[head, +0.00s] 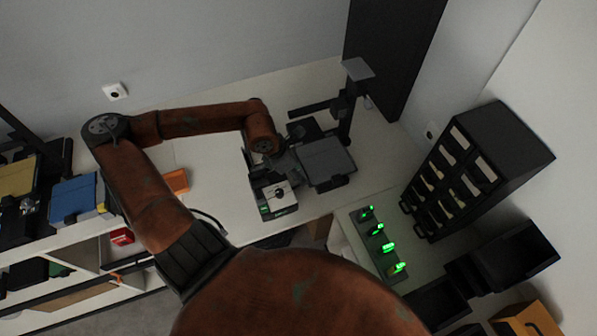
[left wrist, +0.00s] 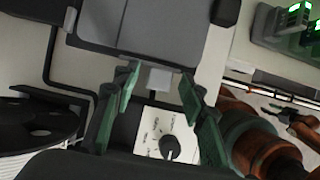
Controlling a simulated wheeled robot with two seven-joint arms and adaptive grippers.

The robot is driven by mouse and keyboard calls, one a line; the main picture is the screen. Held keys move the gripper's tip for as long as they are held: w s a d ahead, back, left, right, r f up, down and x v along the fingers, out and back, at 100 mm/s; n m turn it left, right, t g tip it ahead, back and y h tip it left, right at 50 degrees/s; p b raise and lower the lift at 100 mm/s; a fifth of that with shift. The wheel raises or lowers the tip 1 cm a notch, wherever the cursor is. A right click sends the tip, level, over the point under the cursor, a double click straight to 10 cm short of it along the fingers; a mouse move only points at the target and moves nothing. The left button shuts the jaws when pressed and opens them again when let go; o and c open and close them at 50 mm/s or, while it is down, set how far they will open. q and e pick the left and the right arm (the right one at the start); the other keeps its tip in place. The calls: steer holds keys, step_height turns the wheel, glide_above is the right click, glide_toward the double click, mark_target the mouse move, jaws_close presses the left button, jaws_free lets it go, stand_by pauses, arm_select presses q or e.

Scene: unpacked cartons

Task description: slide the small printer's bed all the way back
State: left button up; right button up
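The small printer has a dark grey flat bed (head: 325,161), a black upright arm (head: 347,112) behind it and a white front panel with a black knob (head: 278,192). My left gripper (head: 287,153) is at the bed's near left edge, above the panel; its fingers are hard to make out there. In the left wrist view my left gripper (left wrist: 160,92) is open, with its green fingers apart. A small pale tab (left wrist: 159,79) at the edge of the bed (left wrist: 143,28) shows between the fingertips. I cannot tell whether they touch it. My right gripper is out of view.
Green-lit devices (head: 381,243) stand on the counter at the right, near a black drawer cabinet (head: 475,170) and dark bins (head: 515,258). An orange block (head: 176,181) lies left of the printer. A black spool (left wrist: 36,122) shows in the left wrist view. White table is clear behind my arm.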

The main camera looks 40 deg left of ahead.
arm_select(q)
jaws_close()
stand_by(0.5)
